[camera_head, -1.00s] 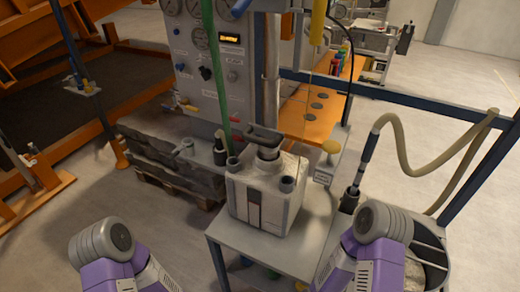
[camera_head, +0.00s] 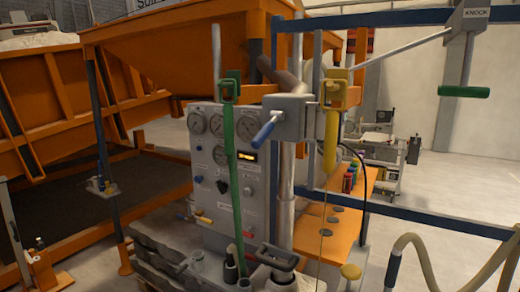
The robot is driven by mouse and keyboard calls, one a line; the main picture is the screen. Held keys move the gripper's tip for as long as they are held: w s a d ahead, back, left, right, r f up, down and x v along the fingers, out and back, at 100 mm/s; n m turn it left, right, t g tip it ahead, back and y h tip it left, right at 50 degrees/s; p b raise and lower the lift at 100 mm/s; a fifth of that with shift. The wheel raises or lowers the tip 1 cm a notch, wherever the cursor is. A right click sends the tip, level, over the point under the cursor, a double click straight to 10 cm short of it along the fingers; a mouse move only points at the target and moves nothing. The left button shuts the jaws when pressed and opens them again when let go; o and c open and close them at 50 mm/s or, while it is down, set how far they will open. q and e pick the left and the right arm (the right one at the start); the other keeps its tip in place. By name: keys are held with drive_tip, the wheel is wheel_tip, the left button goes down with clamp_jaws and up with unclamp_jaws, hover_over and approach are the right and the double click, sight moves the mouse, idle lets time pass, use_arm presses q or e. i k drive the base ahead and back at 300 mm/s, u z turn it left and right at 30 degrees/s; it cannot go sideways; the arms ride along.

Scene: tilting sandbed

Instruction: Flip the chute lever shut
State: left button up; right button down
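A short lever with a blue grip (camera_head: 265,133) sticks out to the lower left from a grey box (camera_head: 292,117) on the upright pipe under the orange hopper (camera_head: 180,42). It looks like the chute lever; no label on it is readable. A long green lever or strap (camera_head: 232,170) hangs left of it in front of the gauge panel. A yellow handle (camera_head: 331,138) hangs to its right. Neither of my grippers shows in the head view, and nothing touches the blue-gripped lever.
The gauge panel (camera_head: 202,160) stands behind and left of the pipe. A bar marked KNOCK with a green handle (camera_head: 464,91) hangs at upper right. Blue frame rails (camera_head: 440,220) cross at right, and a beige hose (camera_head: 440,247) curves below. An orange shelf (camera_head: 316,238) sits behind the pipe.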

sight(262, 135)
drive_tip(key=u, duration=1.55)
drive_tip(key=k, duration=0.95)
drive_tip(key=z, duration=1.15)
